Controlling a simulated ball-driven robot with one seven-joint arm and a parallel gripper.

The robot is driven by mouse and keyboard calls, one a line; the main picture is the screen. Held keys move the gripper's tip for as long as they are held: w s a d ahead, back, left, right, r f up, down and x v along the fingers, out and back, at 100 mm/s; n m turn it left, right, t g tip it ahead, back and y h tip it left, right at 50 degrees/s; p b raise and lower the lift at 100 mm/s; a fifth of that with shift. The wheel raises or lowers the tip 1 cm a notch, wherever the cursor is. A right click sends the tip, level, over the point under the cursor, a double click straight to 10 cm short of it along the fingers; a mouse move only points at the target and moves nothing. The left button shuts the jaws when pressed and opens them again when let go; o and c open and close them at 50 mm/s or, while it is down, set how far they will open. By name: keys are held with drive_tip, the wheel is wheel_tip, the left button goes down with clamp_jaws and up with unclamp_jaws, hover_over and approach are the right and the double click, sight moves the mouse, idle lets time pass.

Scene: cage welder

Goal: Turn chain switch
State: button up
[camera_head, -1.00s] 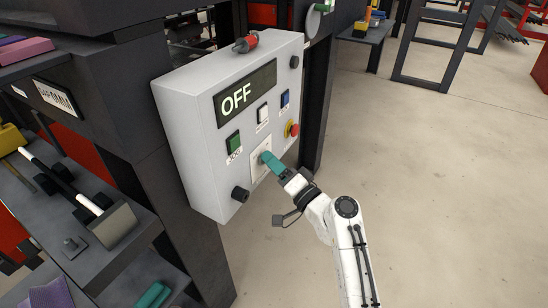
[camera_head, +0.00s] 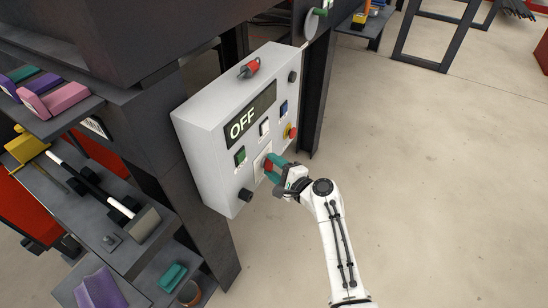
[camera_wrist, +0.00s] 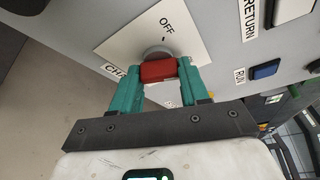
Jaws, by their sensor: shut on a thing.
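The grey control box (camera_head: 213,146) is fixed to a dark post and its display (camera_head: 250,116) reads OFF. The chain switch has a red knob (camera_wrist: 158,70) on a white plate (camera_wrist: 117,46) marked OFF and, partly hidden, "CHA". In the wrist view my gripper (camera_wrist: 160,75) has its teal fingers on both sides of the red knob, shut on it. In the head view my gripper (camera_head: 274,168) is at the plate low on the box's front, and the red knob shows between the fingers.
Near the switch are a green button (camera_head: 240,156), a white button (camera_head: 265,128), a blue button (camera_head: 284,107), a red-and-yellow stop button (camera_head: 291,132) and a black knob (camera_head: 245,195). Shelves with tools and blocks stand at the left. The floor (camera_head: 430,190) at the right is clear.

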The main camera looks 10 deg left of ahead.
drive_tip(key=shift+d+m+g+p, duration=0.1)
drive_tip(key=shift+m+g+p, duration=0.9)
drive_tip(key=shift+m+p, duration=0.65)
drive_tip(key=o, duration=1.1)
drive_tip(key=shift+c, duration=0.2)
drive_tip(key=p+v, duration=0.2)
drive_tip(key=v, duration=0.8)
drive_tip(key=shift+s+d, duration=0.2)
drive_tip(key=shift+s, duration=0.05)
